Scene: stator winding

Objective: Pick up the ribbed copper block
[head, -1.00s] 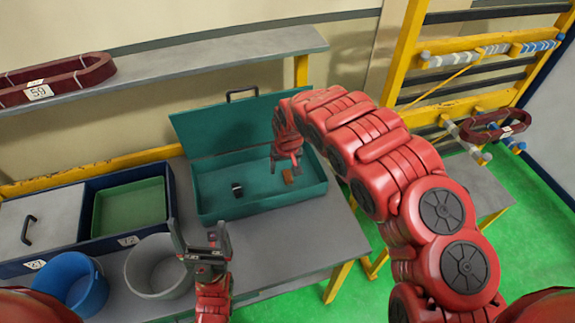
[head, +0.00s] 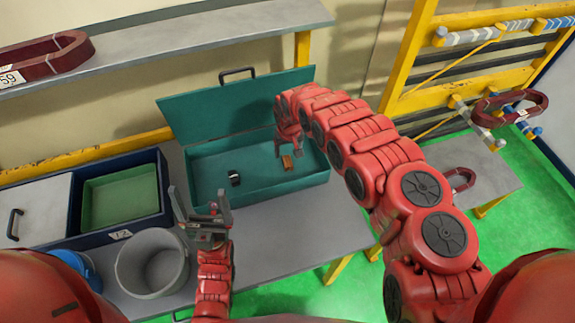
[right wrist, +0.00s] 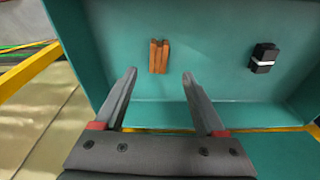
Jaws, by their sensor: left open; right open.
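The ribbed copper block (head: 287,162) lies on the floor of the open teal box (head: 205,195), toward its right end. In the right wrist view the copper block (right wrist: 159,56) shows orange-brown with upright ribs, ahead of and between the fingertips. My right gripper (head: 289,150) hangs over the box close to the block, open and empty; its fingers also show in the right wrist view (right wrist: 160,75). I cannot tell its exact height above the block. My left gripper (head: 198,198) is open and empty, pointing up in front of the box's left part.
A black block with a white band (head: 234,178) lies in the box, left of the copper block. The box's lid (head: 235,105) stands open at the back. A grey bucket (head: 150,262), a blue bucket (head: 80,268) and a green tray (head: 120,195) are to the left.

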